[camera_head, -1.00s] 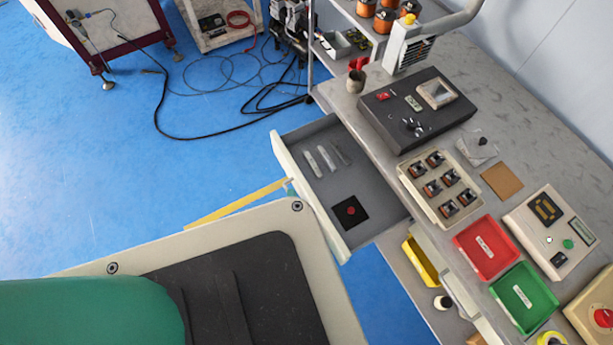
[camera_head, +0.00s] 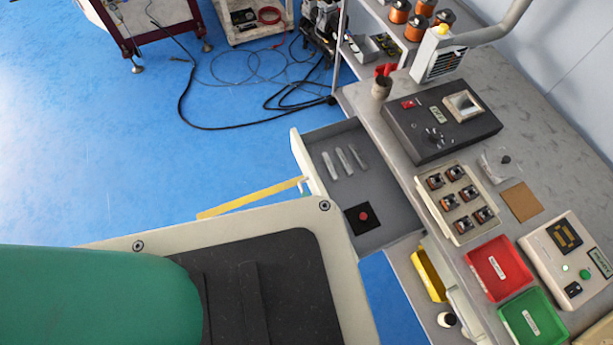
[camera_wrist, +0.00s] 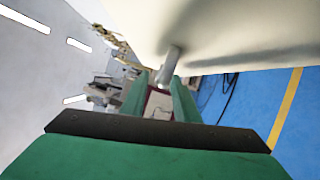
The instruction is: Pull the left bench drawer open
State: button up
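The left bench drawer (camera_head: 385,210) stands well out from the bench in the head view, its grey inside showing. Its pale front (camera_head: 308,162) faces left, partly hidden by my own body. In the wrist view the drawer front (camera_wrist: 240,35) fills the upper right, with a grey bar handle (camera_wrist: 170,65) sticking out from it. My gripper (camera_wrist: 158,85) shows two green fingers with a clear gap between them. The handle's end lies at the gap, near the right fingertip; I cannot tell whether they touch. The gripper's fingers are not seen in the head view.
Inside the drawer lie clear tubes (camera_head: 345,160) and a black square with a red spot (camera_head: 363,217). The bench top carries a dark control box (camera_head: 440,118), a coil tray (camera_head: 457,203) and red (camera_head: 497,268) and green bins. Blue floor (camera_head: 110,150) at left is mostly clear.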

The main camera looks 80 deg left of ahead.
jog(key=v, duration=0.9)
jog(key=shift+d, duration=0.2)
